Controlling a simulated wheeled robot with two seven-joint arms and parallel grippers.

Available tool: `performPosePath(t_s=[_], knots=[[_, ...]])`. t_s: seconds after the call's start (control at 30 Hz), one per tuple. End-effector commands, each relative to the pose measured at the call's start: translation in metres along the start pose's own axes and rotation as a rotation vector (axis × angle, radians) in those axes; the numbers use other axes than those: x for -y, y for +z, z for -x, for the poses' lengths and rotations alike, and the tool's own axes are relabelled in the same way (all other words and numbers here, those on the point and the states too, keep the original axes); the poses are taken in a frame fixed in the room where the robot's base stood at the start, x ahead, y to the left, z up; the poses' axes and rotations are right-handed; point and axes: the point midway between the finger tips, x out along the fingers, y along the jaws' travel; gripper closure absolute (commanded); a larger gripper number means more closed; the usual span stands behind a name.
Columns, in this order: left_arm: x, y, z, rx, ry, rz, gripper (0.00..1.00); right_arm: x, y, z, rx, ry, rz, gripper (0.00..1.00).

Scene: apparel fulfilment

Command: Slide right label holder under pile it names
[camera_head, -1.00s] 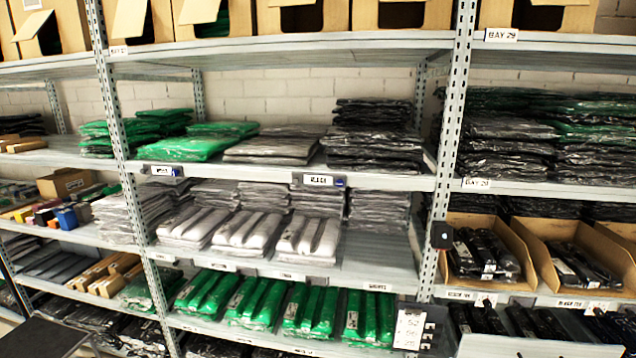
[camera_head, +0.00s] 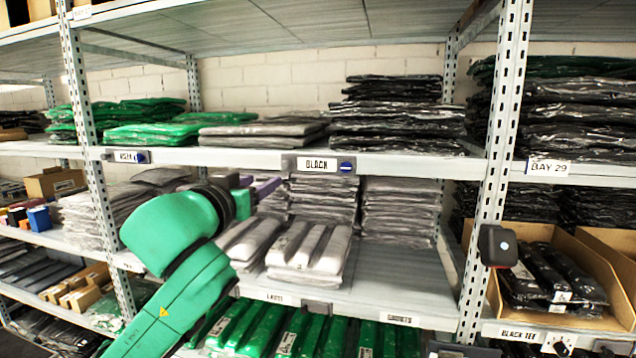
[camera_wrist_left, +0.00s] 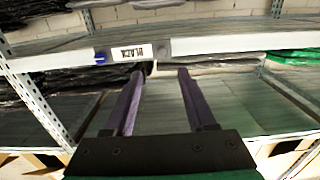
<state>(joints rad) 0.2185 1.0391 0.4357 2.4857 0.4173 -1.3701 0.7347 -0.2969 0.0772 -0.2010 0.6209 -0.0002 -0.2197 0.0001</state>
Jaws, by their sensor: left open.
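The right label holder (camera_head: 318,164), reading BLACK with a blue round spot at its right end, sits on the front edge of the upper shelf. It lies below the gap between the grey pile (camera_head: 262,131) and the black pile (camera_head: 395,120). The holder shows in the left wrist view (camera_wrist_left: 132,53), where its spot is at the left. My left gripper (camera_head: 268,187) is below that shelf edge, left of the holder, partly hidden by my green wrist. Its two purple fingers (camera_wrist_left: 162,75) are apart with nothing between them. My right gripper is out of view.
A left label holder (camera_head: 129,156) sits on the same edge under the green pile (camera_head: 155,133). Below are clear-bagged grey and white packs (camera_head: 310,248). A metal upright (camera_head: 500,150) with a dark box (camera_head: 497,246) stands right of the black pile. The lower shelf's right part is bare.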

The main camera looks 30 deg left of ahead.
Motion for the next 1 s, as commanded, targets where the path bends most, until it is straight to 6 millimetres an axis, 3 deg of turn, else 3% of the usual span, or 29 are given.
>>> performPosePath(t_s=[0.17, 0.37, 0.6, 0.73, 0.97, 1.0], knots=[[0.0, -0.006, -0.023, 0.003, -0.002, -0.001, 0.44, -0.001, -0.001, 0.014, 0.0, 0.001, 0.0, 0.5], [0.001, -0.011, -0.077, 0.003, -0.003, -0.003, 0.44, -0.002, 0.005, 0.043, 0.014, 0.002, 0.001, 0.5], [0.001, -0.009, -0.131, 0.0, -0.003, 0.002, 0.44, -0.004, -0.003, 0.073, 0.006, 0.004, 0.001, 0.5], [0.0, -0.004, -0.143, -0.001, 0.0, -0.001, 0.44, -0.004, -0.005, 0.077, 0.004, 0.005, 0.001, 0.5], [-0.001, -0.001, -0.144, 0.0, 0.001, -0.003, 0.44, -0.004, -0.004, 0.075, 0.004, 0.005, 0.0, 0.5], [-0.001, -0.001, -0.144, 0.0, 0.001, -0.003, 0.56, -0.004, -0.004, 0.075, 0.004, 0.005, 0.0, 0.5]])
